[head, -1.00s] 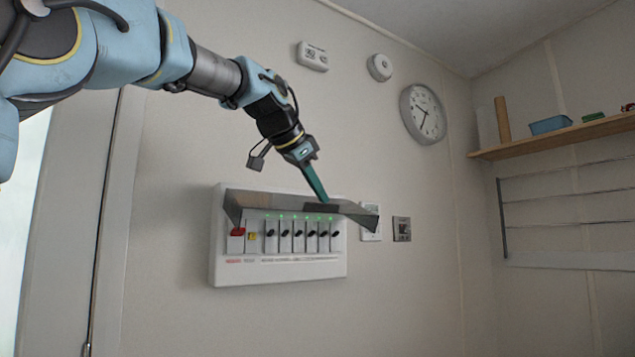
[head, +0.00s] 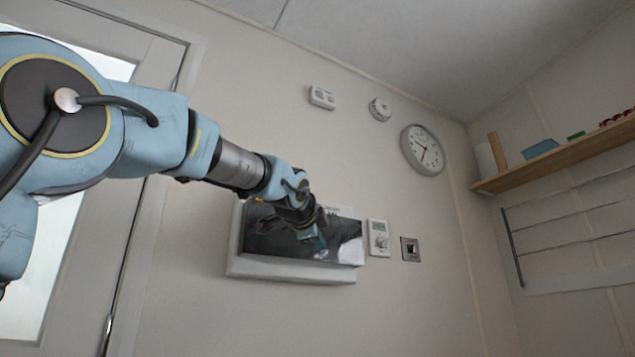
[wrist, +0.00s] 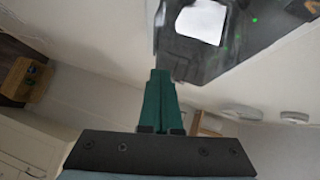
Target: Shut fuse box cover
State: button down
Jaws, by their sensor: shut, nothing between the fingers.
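The white fuse box (head: 290,270) is on the wall in the middle of the head view. Its dark, glossy cover (head: 345,244) now hangs down over the front, and the switches are hidden behind it. Whether the cover's lower edge is flush with the box I cannot tell. My gripper (head: 321,246) is shut and empty, with its fingertips at the front of the cover. In the wrist view the green fingers (wrist: 160,75) are together, tips close to the dark cover (wrist: 240,45); contact is unclear. Green lights show through the cover there.
A white thermostat (head: 378,238) and a grey switch (head: 410,249) are on the wall just right of the box. A clock (head: 422,150) hangs above right. A wooden shelf (head: 560,156) is at the right. A door frame (head: 150,230) stands left.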

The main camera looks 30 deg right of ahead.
aim_at(312, 258)
jog(key=shift+w+d+f+m+t+h+b, duration=0.1)
jog(key=shift+w+f+m+t+h+b, duration=0.35)
jog(key=shift+w+f+b, duration=0.7)
jog(key=shift+w+d+f+m+t+h+b, duration=0.1)
jog(key=shift+w+f+m+t+h+b, duration=0.35)
jog(key=shift+b, duration=1.2)
jog(key=shift+w+a, duration=0.1)
jog(key=shift+w, duration=0.1)
jog(key=shift+s, duration=0.1)
